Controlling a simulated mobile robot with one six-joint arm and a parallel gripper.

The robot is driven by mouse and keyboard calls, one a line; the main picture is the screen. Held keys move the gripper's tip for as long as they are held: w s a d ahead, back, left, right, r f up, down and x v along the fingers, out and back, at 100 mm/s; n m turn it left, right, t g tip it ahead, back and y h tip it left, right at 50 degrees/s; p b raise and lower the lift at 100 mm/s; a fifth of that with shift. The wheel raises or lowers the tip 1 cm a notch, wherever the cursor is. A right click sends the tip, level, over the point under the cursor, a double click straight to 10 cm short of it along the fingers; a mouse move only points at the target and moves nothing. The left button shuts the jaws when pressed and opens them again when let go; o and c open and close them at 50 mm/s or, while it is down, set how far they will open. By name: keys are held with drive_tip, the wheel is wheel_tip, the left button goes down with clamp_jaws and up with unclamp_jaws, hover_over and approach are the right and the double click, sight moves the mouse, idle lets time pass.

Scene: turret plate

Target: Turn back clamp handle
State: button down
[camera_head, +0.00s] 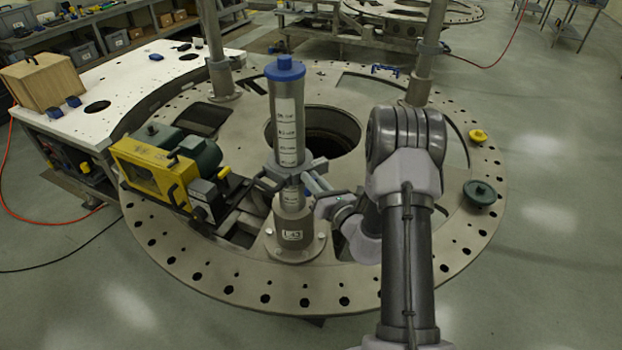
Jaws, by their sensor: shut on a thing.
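A tall pale cylinder (287,120) with a blue cap stands upright in a round flanged base (295,232) on the turret plate. A dark grey clamp (300,172) goes around its lower part. A dark curved bar (268,184) sticks out at the clamp's left side. My gripper (313,186) reaches in from the right, just right of the cylinder at clamp height. It is shut on the clamp handle, which is mostly hidden by the fingers and small at this distance. My arm covers the plate's right front part.
The turret plate (215,283) is ringed with holes and has a large round opening (335,135) behind the cylinder. A yellow machine with a green motor (145,170) sits close on the left. Two metal posts (216,55) rise behind. A yellow knob (478,136) and a dark green knob (480,194) lie right.

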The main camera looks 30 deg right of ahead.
drive_tip(key=m, duration=0.3)
drive_tip(key=shift+d+f+m+p, duration=0.15)
drive_tip(key=shift+d+m+p, duration=0.2)
drive_tip(key=shift+m+p, duration=0.05)
drive_tip(key=shift+d+f+m+p, duration=0.15)
drive_tip(key=shift+f+m+p, duration=0.2)
drive_tip(key=shift+m, duration=1.35)
drive_tip(key=shift+d+f+m+p, duration=0.15)
drive_tip(key=shift+f+m+p, duration=0.2)
drive_tip(key=shift+m, duration=1.35)
drive_tip(key=shift+d+f+m+p, duration=0.15)
drive_tip(key=shift+f+m+p, duration=0.2)
drive_tip(key=shift+m, duration=1.35)
drive_tip(key=c, duration=1.4)
unclamp_jaws()
drive_tip(key=shift+o, duration=0.2)
